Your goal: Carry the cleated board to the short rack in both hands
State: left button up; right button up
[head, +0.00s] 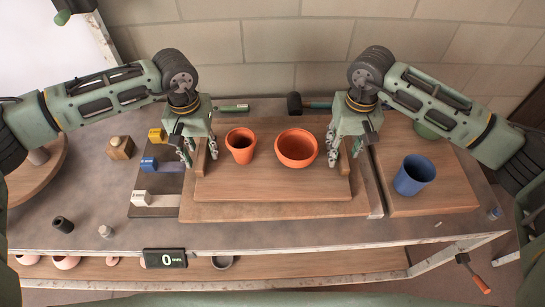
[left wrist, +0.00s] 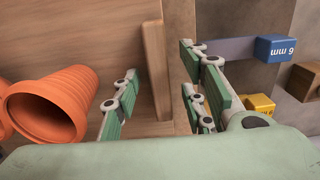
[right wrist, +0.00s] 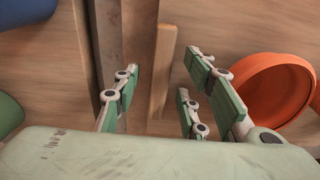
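The cleated board (head: 272,187) lies on a larger wooden board (head: 290,212), with raised cleats at its left and right ends. A tapered orange pot (head: 240,147) and a wide orange bowl (head: 296,147) stand on it. My left gripper (head: 188,152) is open at the left cleat; in the left wrist view its fingers stand on either side of the cleat (left wrist: 157,70), with gaps showing. My right gripper (head: 346,150) is open at the right cleat; the right wrist view shows the cleat (right wrist: 163,72) between its fingers, apart from them. I cannot identify the short rack.
A blue cup (head: 414,174) stands on another board to the right. Yellow, blue and white blocks (head: 155,199) with strips and a wooden block (head: 120,147) lie left. A mallet (head: 295,104) lies behind. A lower shelf (head: 300,263) runs along the front.

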pick_arm(q)
jog(key=shift+f, duration=0.15)
pick_arm(e)
jog(key=shift+f, duration=0.1)
pick_arm(q)
jog(key=shift+c, duration=0.4)
pick_arm(e)
jog(key=shift+c, duration=0.4)
pick_arm(q)
grip_shut()
pick_arm(e)
grip_shut()
jog(key=shift+w, duration=0.1)
